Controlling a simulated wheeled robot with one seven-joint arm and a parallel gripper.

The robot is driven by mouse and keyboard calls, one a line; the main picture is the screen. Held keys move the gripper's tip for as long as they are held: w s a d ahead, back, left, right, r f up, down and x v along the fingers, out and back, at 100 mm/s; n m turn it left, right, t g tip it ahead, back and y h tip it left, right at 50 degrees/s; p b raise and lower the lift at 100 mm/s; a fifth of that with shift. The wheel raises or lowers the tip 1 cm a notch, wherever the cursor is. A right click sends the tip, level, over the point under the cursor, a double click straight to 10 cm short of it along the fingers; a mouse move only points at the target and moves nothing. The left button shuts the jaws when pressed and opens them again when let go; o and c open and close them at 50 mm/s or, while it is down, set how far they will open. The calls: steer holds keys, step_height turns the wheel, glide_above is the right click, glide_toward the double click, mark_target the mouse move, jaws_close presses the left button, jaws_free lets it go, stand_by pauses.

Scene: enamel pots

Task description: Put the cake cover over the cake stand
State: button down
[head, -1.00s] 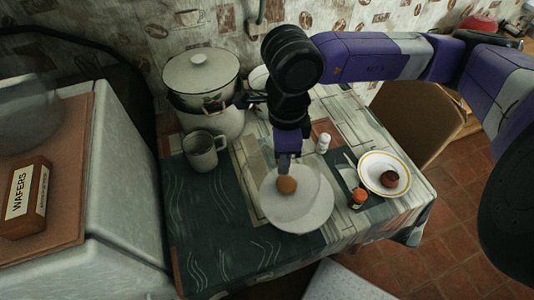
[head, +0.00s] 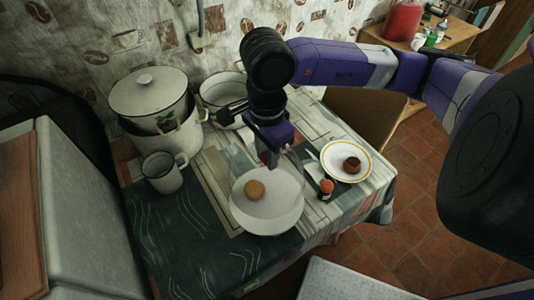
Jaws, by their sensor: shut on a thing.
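The cake stand (head: 285,215) is a pale round plate near the front of the table, with a small brown round cake (head: 254,190) on it, left of its middle. My gripper (head: 277,156) points down by the stand's back edge and is shut. The cake cover in it is clear and very faint. I cannot separate its outline from the pale stand and cloth, nor tell whether it touches the stand. My own wrist hides part of the table behind.
A white lidded pot (head: 148,92), an open white pot (head: 222,92) and a mug (head: 162,172) stand at the back left. The table's front left is clear.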

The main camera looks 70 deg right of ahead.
steer(key=shift+f+b, duration=0.2)
steer(key=shift+b, duration=0.45)
step_height(320, 180, down, 3)
steer(key=b, duration=0.5)
steer(key=shift+f, duration=0.1)
step_height(320, 180, down, 5)
steer(key=b, duration=0.6)
steer(key=shift+b, duration=1)
steer(key=c, duration=0.6)
jaws_free()
steer(key=shift+r+p, duration=1.05)
steer(key=shift+r, duration=2.45)
